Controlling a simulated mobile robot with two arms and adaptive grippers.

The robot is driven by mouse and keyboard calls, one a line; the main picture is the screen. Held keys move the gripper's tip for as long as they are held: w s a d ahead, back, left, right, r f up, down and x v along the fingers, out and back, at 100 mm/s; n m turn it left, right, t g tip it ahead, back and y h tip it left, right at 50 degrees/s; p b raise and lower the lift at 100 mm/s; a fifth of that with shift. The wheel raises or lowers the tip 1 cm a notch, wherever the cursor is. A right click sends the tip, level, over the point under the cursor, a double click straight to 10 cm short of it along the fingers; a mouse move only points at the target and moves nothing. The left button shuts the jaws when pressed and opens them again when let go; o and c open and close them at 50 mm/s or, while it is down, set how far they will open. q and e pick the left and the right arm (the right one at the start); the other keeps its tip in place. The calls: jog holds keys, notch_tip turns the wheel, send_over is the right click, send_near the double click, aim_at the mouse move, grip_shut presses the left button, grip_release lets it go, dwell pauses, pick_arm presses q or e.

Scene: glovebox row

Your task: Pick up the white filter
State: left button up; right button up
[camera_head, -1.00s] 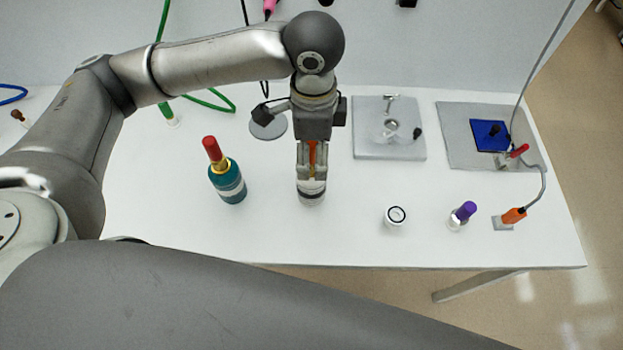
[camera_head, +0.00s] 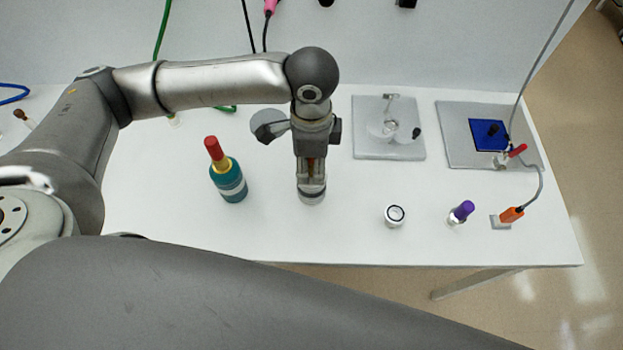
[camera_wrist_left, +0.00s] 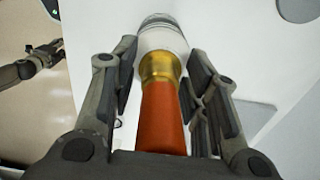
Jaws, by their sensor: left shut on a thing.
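The white filter (camera_head: 312,199) stands on the table, a pale body with a gold neck and an orange-red top. In the left wrist view the filter (camera_wrist_left: 163,40) lies between the fingers, its top toward the palm. My left gripper (camera_head: 311,184) points straight down over it, and its fingers (camera_wrist_left: 162,62) are shut on it around the gold neck. In the head view the fingers hide most of the filter; its lower end shows at table level. My right gripper (camera_wrist_left: 32,66) shows small and dark at the left of the left wrist view, away from the filter.
A teal bottle (camera_head: 230,184) with a red top stands close on the left. To the right stand a white cup (camera_head: 395,217), a purple-capped vial (camera_head: 460,213) and an orange plug (camera_head: 511,214). Grey plates (camera_head: 365,148) lie behind. The table front is clear around the filter.

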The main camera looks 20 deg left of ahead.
pick_arm(q)
jog(key=shift+s+f, duration=0.1)
grip_shut()
